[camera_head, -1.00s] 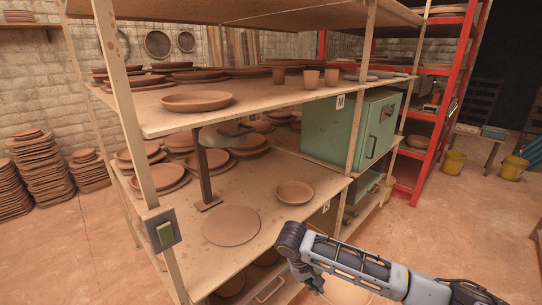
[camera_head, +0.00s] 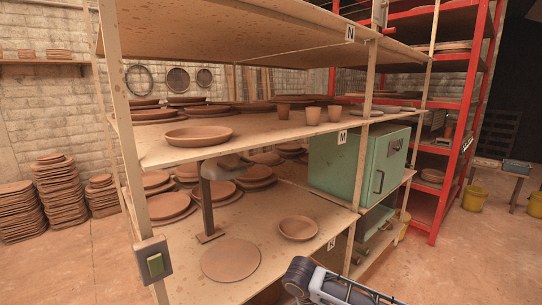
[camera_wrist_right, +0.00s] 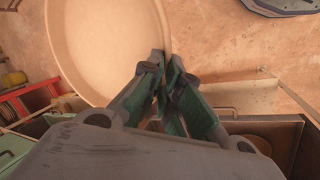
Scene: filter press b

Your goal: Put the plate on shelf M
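A pale clay plate (camera_wrist_right: 108,45) with a raised rim shows large in the right wrist view. My right gripper (camera_wrist_right: 167,62) is shut on the plate's rim at the fingertips. In the head view only part of my right arm shows at the bottom edge; its gripper and the held plate are out of that picture. Shelf M (camera_head: 230,146) is the middle board, marked by a label M (camera_head: 342,138) on its front edge. A shallow clay dish (camera_head: 198,136) sits near its front left, with clear board to its right. My left gripper is not in view.
Three cups (camera_head: 312,115) and more dishes stand farther back on shelf M. Shelf N (camera_head: 270,40) is above. A post (camera_head: 131,170) carries a switch box (camera_head: 152,261).

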